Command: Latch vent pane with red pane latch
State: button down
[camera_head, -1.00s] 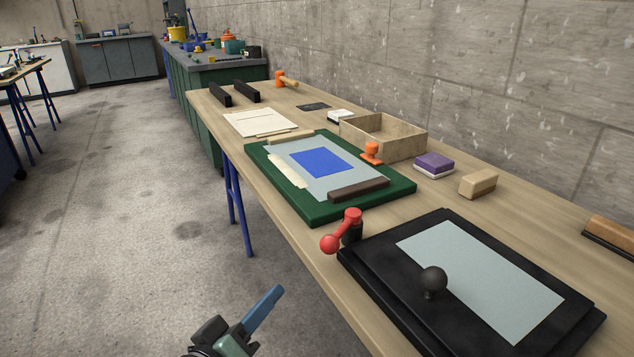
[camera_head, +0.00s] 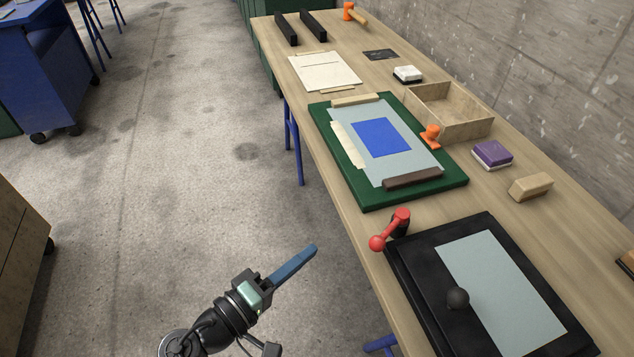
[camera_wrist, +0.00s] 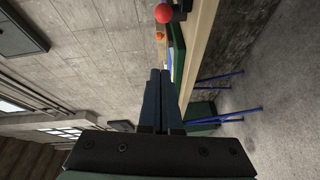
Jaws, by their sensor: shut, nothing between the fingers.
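The vent pane (camera_head: 505,287) is a pale grey-blue sheet in a black frame with a round black knob (camera_head: 457,298), lying at the near right of the bench. The red pane latch (camera_head: 391,229) is a lever with a red ball end on a black post at the frame's far left corner. Its ball points left, out over the bench edge, away from the pane. My gripper (camera_head: 308,251) is shut and empty, left of the bench above the floor, apart from the latch. In the wrist view the blue fingers (camera_wrist: 158,78) are together, and the red ball (camera_wrist: 163,13) shows at the top.
A green board (camera_head: 364,194) with a blue sheet and an orange knob (camera_head: 431,136) lies beyond the latch. A wooden tray (camera_head: 466,132), a purple block (camera_head: 491,154) and a wooden block (camera_head: 530,187) stand along the wall side.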

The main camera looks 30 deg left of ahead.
aim_at(389, 230)
jog(key=w+d+f+p, duration=0.1)
jog(key=w+d, duration=0.4)
jog(key=w, duration=0.3)
jog(key=shift+d, duration=0.2)
jog(key=shift+f, duration=0.1)
